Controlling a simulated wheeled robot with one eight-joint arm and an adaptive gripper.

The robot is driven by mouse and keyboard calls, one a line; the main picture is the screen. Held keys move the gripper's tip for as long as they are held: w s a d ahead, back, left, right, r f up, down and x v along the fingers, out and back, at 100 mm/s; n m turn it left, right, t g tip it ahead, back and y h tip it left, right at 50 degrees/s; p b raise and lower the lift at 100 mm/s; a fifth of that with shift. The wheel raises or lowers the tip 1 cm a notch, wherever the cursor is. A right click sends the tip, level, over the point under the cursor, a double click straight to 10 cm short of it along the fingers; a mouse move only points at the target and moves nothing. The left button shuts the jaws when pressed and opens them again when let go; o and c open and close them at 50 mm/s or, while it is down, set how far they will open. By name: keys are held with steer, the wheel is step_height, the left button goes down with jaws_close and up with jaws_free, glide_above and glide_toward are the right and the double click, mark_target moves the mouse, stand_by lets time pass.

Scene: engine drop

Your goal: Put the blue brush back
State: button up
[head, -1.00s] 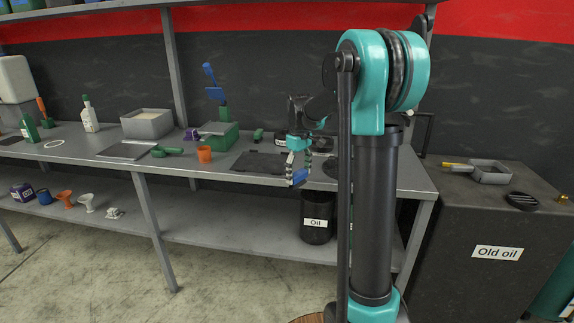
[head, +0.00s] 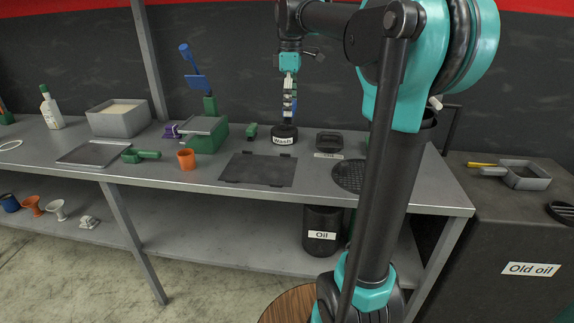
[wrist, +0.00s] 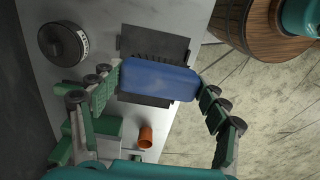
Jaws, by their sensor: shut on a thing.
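My gripper (head: 290,108) is shut on the blue brush (wrist: 158,80). In the wrist view the brush lies crosswise between the two green-padded fingers (wrist: 160,88), above the dark mat. In the head view only a little blue shows between the fingers, which point down just above the round black Wash pot (head: 284,135) in the picture. In the wrist view that pot (wrist: 62,43) is to the left of the brush, apart from it.
The dark mat (head: 258,170) lies flat on the bench (head: 330,197). An orange cup (head: 186,159) and a green scoop-like thing (head: 140,155) are left of it. A round dark grate (head: 350,176) is at its right. A wooden barrel (wrist: 260,25) shows beyond the bench.

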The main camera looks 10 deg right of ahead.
steer(key=shift+w+r, duration=0.1)
steer(key=shift+r, duration=0.1)
step_height(320, 180, down, 20)
steer(key=shift+r, duration=0.15)
stand_by(0.6)
steer(key=o, duration=1.2)
